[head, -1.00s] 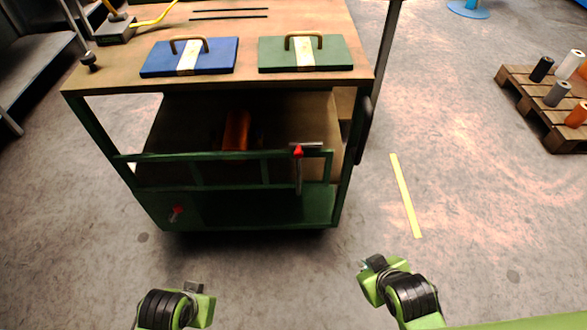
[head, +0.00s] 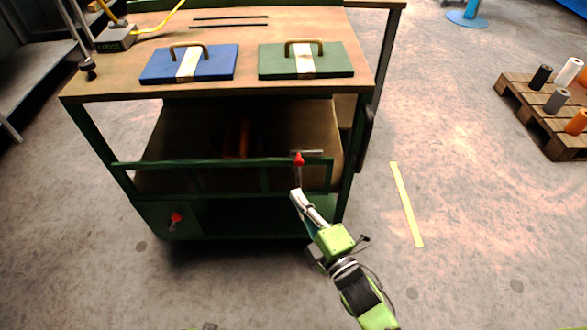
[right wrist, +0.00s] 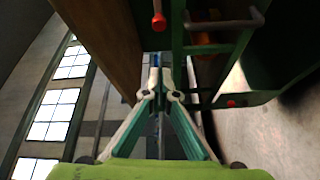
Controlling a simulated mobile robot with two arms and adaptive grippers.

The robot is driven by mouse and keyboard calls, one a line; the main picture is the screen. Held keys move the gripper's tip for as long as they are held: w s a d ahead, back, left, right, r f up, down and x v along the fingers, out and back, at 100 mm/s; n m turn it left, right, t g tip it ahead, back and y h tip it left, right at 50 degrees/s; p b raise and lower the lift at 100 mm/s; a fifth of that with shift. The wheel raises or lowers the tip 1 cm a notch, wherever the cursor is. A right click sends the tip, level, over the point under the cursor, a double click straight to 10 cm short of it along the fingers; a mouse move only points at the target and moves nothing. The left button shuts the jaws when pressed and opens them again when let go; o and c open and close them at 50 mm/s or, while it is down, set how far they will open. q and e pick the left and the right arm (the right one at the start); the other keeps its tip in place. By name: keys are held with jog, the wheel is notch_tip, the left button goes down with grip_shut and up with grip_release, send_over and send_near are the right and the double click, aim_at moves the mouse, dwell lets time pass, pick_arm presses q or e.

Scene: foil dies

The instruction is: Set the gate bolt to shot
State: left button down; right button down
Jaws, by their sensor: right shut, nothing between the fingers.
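The gate bolt (head: 308,153) is a grey bar with a red-knobbed handle at the top right of the cart's green gate (head: 215,163). The handle hangs down from the bar. Only a sliver of what looks like my left gripper (head: 210,326) shows.
A second red-knobbed handle (head: 175,218) is on the lower left panel of the cart. Blue (head: 215,64) and green (head: 270,61) plates with handles lie on the cart top (head: 130,75). A pallet (head: 537,117) with rolls stands at right. Floor before the cart is clear.

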pick_arm(q)
jog(key=shift+f, duration=0.2)
pick_arm(e)
jog(key=shift+a+r, duration=0.15)
jog(key=shift+a, duration=0.1)
